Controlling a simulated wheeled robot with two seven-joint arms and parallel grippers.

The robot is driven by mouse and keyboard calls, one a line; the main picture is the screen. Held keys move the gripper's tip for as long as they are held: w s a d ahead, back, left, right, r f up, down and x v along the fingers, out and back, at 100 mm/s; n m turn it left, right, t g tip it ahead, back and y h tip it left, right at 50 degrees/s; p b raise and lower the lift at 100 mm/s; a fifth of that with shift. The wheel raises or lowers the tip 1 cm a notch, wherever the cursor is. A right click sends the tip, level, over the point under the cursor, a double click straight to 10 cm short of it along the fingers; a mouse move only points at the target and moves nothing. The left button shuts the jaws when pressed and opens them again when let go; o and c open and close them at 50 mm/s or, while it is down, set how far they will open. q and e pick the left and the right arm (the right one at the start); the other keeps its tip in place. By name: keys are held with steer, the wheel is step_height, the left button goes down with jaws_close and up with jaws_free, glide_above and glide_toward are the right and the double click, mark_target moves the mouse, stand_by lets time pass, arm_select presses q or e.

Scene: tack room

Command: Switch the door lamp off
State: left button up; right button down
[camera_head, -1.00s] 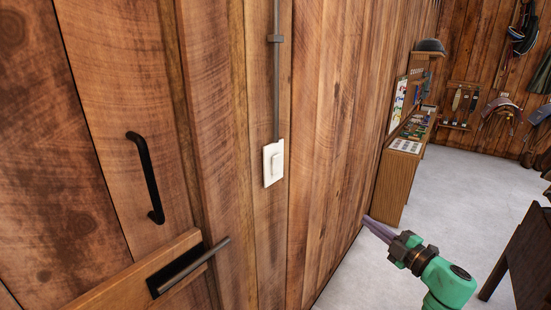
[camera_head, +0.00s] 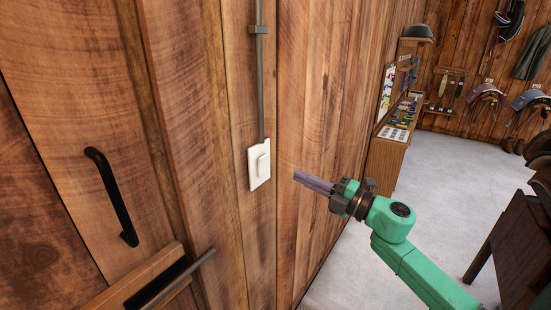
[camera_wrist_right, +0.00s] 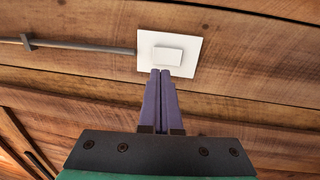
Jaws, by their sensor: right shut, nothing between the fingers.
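The white lamp switch (camera_head: 259,166) is on the wooden wall, right of the door, with a grey conduit running up from it. Its raised rocker also shows in the right wrist view (camera_wrist_right: 167,56). My right gripper (camera_head: 297,175) is shut and empty, its purple fingers pointing left at the wall just right of the switch. In the right wrist view the fingertips (camera_wrist_right: 160,72) appear just below the rocker, over the plate's lower part. I cannot tell whether they touch it. The lamp itself is not in view. My left gripper is not in view.
The door's black handle (camera_head: 112,196) and a latch bar (camera_head: 178,278) stand out left of the switch. A wooden cabinet (camera_head: 384,165) stands along the wall further back. A dark wooden piece (camera_head: 510,240) is at the right. The grey floor between is clear.

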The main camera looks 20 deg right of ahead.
mark_target(266, 160)
steer(key=p+x, duration=0.2)
steer(key=x, duration=0.2)
steer(key=p+x, duration=0.1)
steer(key=x, duration=0.3)
steer(key=shift+r+p, duration=0.25)
steer(key=shift+p, duration=0.1)
steer(key=shift+w+a+f, duration=0.15)
steer(key=shift+w+a, duration=0.05)
steer(key=shift+a, duration=0.05)
steer(key=shift+w, duration=0.1)
